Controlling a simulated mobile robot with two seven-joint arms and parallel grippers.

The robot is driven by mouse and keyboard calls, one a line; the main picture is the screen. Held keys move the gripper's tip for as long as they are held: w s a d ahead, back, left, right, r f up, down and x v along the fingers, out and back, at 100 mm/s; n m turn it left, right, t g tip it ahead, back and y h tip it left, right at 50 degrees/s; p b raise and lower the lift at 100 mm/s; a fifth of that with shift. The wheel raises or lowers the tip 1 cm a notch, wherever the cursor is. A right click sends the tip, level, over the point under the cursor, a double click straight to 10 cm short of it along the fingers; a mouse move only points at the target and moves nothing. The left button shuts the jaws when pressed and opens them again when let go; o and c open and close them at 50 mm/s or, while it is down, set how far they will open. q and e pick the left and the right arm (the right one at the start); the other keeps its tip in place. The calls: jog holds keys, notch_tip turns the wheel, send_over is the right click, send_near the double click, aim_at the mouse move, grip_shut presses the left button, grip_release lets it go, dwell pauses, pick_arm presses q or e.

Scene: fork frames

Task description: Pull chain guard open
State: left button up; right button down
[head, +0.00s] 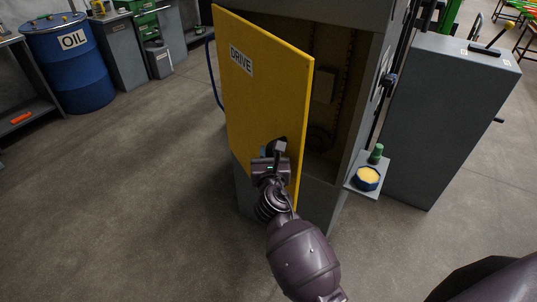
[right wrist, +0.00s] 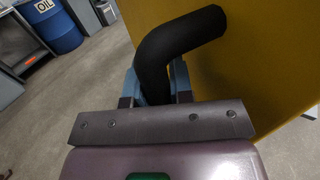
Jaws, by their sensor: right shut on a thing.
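The chain guard is a yellow door (head: 262,98) marked DRIVE on a grey machine cabinet. It stands swung out to the left, and the dark inside of the cabinet (head: 335,95) shows at its right. My right gripper (head: 272,152) is at the lower right part of the guard. It is shut on the black bent handle (right wrist: 172,48), which shows clearly in the right wrist view between the bluish fingers. The yellow panel (right wrist: 265,50) fills the right side of that view. My left gripper is not in view.
A small shelf (head: 357,187) with a round tin (head: 367,178) and a green container (head: 376,153) juts from the cabinet's right side. A grey cabinet (head: 440,120) stands farther right. A blue OIL barrel (head: 68,65) stands far left. The floor (head: 150,160) left of the guard is clear.

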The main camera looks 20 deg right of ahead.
jog(key=shift+a, duration=0.45)
dwell(0.3)
jog(key=c, duration=1.3)
grip_release()
jog(key=v, duration=1.1)
jog(key=shift+w+a, duration=0.1)
jog(key=shift+w, duration=0.05)
